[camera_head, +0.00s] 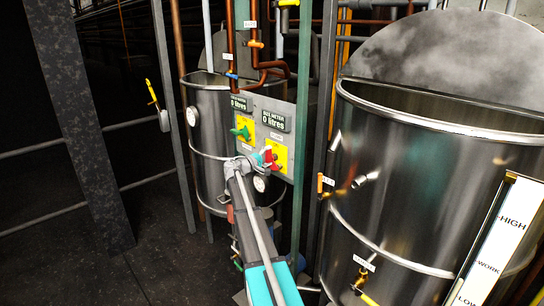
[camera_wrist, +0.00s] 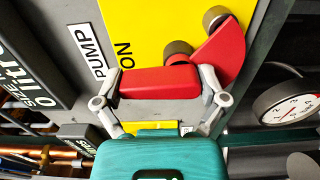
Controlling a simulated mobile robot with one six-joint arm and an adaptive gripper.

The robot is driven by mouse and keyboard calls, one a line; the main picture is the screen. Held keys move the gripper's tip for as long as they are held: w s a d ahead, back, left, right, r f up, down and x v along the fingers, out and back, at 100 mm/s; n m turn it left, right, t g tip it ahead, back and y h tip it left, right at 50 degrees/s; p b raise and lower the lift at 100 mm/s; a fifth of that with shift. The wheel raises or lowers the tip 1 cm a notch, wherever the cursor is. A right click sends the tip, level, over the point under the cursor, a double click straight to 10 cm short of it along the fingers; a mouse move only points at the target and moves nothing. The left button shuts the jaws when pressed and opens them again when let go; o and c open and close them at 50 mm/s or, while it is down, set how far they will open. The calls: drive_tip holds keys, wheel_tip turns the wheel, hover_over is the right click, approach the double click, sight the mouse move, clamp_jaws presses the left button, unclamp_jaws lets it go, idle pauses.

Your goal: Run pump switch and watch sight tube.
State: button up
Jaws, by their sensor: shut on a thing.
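The pump switch is a red lever handle (camera_wrist: 158,83) on a yellow plate marked PUMP and ON in the wrist view. It also shows as a red switch (camera_head: 271,160) on the grey panel in the head view. My gripper (camera_wrist: 160,88) is shut on the red handle, one finger at each end. In the head view my gripper (camera_head: 261,160) reaches the panel from below. The sight tube scale (camera_head: 497,243), white with HIGH, WORK and LOW marks, stands at the lower right by the large steel vat. I cannot make out a liquid level there.
A green switch (camera_head: 241,131) sits on its own yellow plate at upper left of the panel. Two displays read 0 litres (camera_head: 274,122). The large steel vat (camera_head: 420,180) fills the right. Pipes and posts stand close around the panel. A round dial (camera_wrist: 287,102) is right of the switch.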

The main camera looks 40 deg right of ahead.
drive_tip(key=shift+s+a+f, duration=0.1)
drive_tip(key=shift+a+f, duration=0.05)
drive_tip(key=shift+a, duration=0.05)
drive_tip(key=o, duration=0.8)
drive_tip(key=shift+c, duration=0.2)
drive_tip(key=shift+a, duration=0.1)
drive_tip(key=a, duration=1.1)
drive_tip(key=shift+s+a, duration=0.35)
drive_tip(key=shift+s, duration=0.05)
idle(5.2)
